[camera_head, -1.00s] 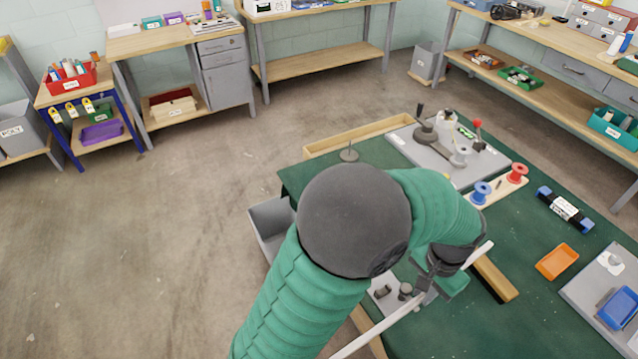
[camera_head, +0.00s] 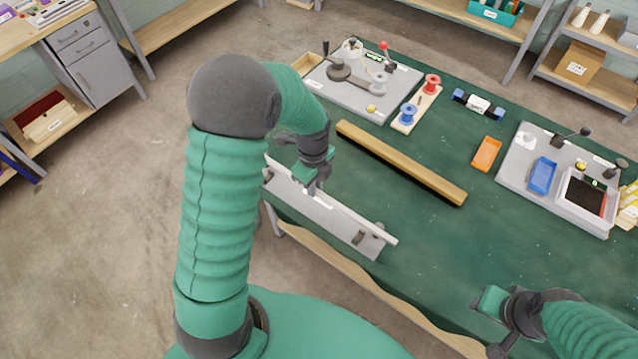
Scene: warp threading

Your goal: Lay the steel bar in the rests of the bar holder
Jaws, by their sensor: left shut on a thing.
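The steel bar (camera_head: 360,219) is a long, thin, pale rod. My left gripper (camera_head: 312,188) is shut on it near its middle. The bar runs from upper left to lower right, roughly along the bar holder (camera_head: 325,220), a grey plate at the table's near left edge. The bar's right end reaches past the plate. A dark rest (camera_head: 358,238) shows near the plate's right end, beside the bar. My arm and gripper hide part of the plate's left portion. I cannot tell whether the bar touches the rests. My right gripper (camera_head: 492,308) is over the near right of the table, away from the bar.
A wooden beam (camera_head: 400,162) lies behind the holder on the green table. A grey station with levers (camera_head: 335,95), a spool board (camera_head: 405,122), an orange tray (camera_head: 487,153) and another station (camera_head: 515,170) stand farther back. The table's middle right is clear.

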